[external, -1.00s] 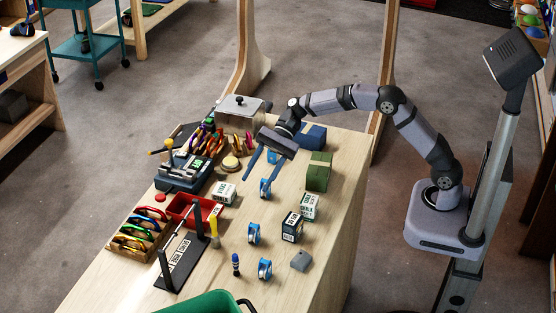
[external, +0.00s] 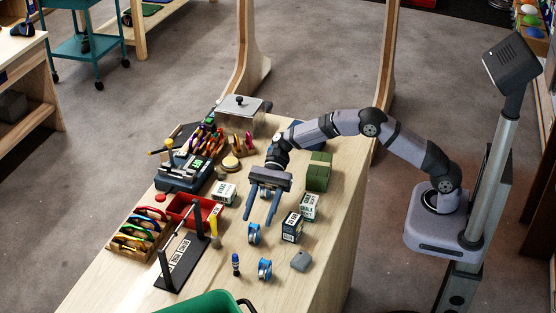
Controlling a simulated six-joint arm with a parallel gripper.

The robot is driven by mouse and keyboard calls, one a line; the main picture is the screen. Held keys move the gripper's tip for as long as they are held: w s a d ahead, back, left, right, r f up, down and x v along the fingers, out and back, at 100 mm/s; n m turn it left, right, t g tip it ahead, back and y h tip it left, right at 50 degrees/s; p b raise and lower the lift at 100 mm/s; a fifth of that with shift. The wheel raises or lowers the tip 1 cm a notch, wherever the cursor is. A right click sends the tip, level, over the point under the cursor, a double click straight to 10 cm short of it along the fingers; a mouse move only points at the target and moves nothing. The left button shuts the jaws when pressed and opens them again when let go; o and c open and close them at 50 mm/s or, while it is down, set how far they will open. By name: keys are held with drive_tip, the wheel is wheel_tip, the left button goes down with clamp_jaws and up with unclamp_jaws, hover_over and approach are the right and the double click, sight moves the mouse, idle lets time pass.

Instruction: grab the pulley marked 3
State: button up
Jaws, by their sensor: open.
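Several small blue-and-white pulleys are on the wooden bench. One pulley (external: 254,234) lies just in front of my fingertips, and another pulley (external: 264,269) lies nearer the bench's front. A third pulley (external: 266,193) is partly hidden behind my gripper's fingers. The numbers on the pulleys are too small to read, so I cannot tell which is marked 3. My gripper (external: 259,219) is open, its two blue fingers apart and pointing toward the front of the bench. I see nothing held between them. I cannot tell its height above the bench.
Chalk boxes (external: 310,207) and a dark box (external: 292,227) stand right of the pulleys, with a green box (external: 318,172) behind. A grey block (external: 300,261) lies at the front right.

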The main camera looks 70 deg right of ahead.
sight(254, 228)
drive_tip(key=p+x, duration=0.2)
drive_tip(key=x, duration=0.2)
drive_tip(key=shift+s+a+r, duration=0.1)
drive_tip(key=shift+s+a, duration=0.05)
drive_tip(key=shift+a+f, duration=0.25)
drive_tip(key=shift+a, duration=0.15)
drive_tip(key=c, duration=1.2)
